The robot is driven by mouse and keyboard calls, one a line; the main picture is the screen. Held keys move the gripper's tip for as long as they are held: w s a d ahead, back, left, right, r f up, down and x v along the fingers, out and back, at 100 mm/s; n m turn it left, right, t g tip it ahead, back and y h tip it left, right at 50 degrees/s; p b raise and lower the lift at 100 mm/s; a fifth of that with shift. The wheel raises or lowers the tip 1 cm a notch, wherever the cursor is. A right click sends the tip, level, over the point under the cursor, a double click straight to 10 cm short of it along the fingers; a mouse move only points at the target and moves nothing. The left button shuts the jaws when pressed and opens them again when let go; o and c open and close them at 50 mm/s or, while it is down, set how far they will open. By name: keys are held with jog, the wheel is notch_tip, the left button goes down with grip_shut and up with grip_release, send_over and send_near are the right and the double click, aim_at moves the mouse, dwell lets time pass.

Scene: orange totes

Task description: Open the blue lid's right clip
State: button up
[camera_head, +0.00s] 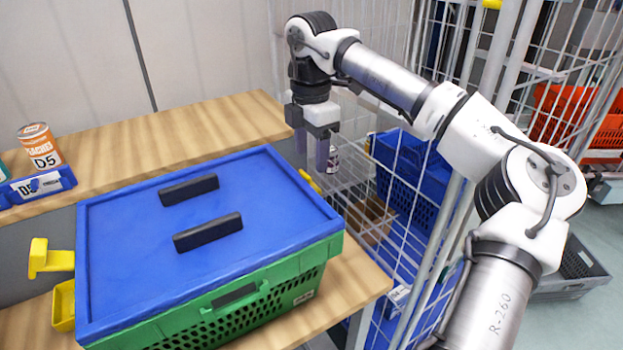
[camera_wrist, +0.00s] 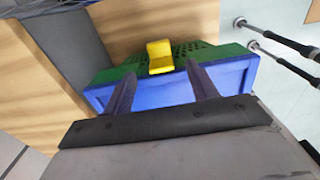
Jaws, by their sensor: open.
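The blue lid (camera_head: 140,235) lies on a green crate (camera_head: 270,305) and carries two black handles. Its right clip (camera_head: 310,181) is yellow and mostly hidden behind the lid's right edge in the head view. In the wrist view the yellow clip (camera_wrist: 160,57) sits at the crate's green side and meets the lid's edge (camera_wrist: 155,92); I cannot tell whether it is latched. My gripper (camera_head: 311,155) is open and empty, pointing down by the right edge. In the wrist view its fingers (camera_wrist: 161,72) stand either side of the clip, apart from it.
Yellow clip parts (camera_head: 50,260) stick out at the lid's left side. A D5 can (camera_head: 40,147) and a small blue bin (camera_head: 38,187) stand on the wooden shelf (camera_head: 160,140). A wire cage (camera_head: 395,220) with blue baskets (camera_head: 405,170) stands close on the right.

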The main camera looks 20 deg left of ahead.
aim_at(311, 182)
notch_tip(311, 182, down, 8)
jog(key=shift+r+p, duration=0.1)
jog(key=shift+p, duration=0.3)
jog(key=shift+c, duration=0.2)
jog(key=c, duration=1)
